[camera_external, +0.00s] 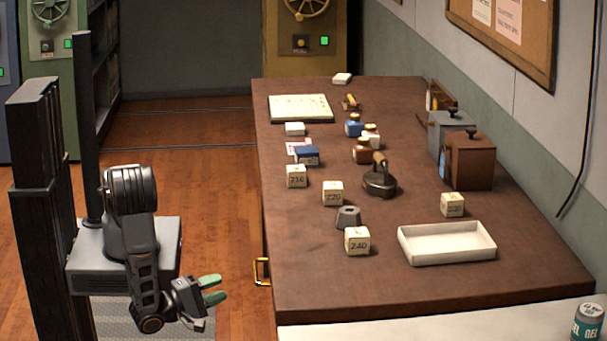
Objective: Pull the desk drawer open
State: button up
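The desk (330,255) is a long dark-brown wooden one along the right wall. A brass drawer handle (262,272) sticks out from its left side, near the front end. The drawer front itself is mostly hidden below the desk top's edge, so I cannot tell how far it stands out. My gripper (219,289) is left of the handle and a little lower in the picture. Its two green fingertips are spread apart with nothing between them, pointing right toward the desk. A gap shows between the fingertips and the handle.
A white surface with a can (588,323) is at the front right. Wooden floor left of the desk is clear.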

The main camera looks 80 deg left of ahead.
aim_at(255, 270)
jog(key=p+x, duration=0.1)
jog(key=x, duration=0.9)
jog(key=shift+w+a+r, duration=0.1)
jog(key=shift+w+a, duration=0.05)
jog(key=shift+w, duration=0.2)
grip_shut()
